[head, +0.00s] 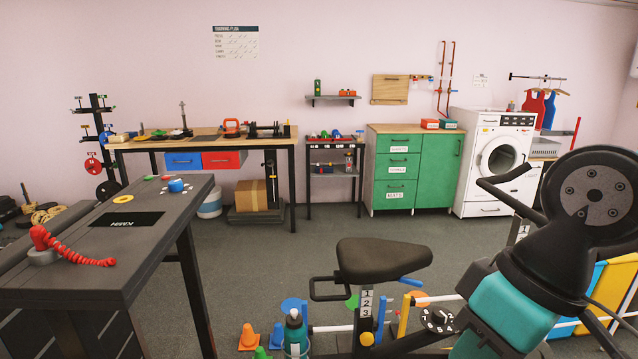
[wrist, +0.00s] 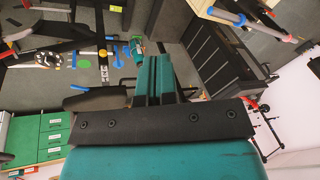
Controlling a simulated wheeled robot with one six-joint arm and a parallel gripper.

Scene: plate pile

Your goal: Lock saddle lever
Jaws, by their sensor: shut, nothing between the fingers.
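The black saddle (head: 385,259) tops a post with a 1-2-3 number plate (head: 366,303). A blue lever (head: 411,281) sticks out to the right just under the saddle. A yellow upright handle (head: 403,315) and an orange-yellow knob (head: 367,338) sit lower by the post. I cannot tell which is the saddle lever, or whether it is locked. In the wrist view the saddle (wrist: 92,102) and blue lever (wrist: 79,87) lie left of my gripper (wrist: 153,60). My gripper is shut and empty, apart from the saddle. Its fingers do not show in the head view.
A dark bench (head: 150,225) stands at the left. A green cabinet (head: 413,170) and washing machine (head: 500,165) line the wall. Open floor lies between.

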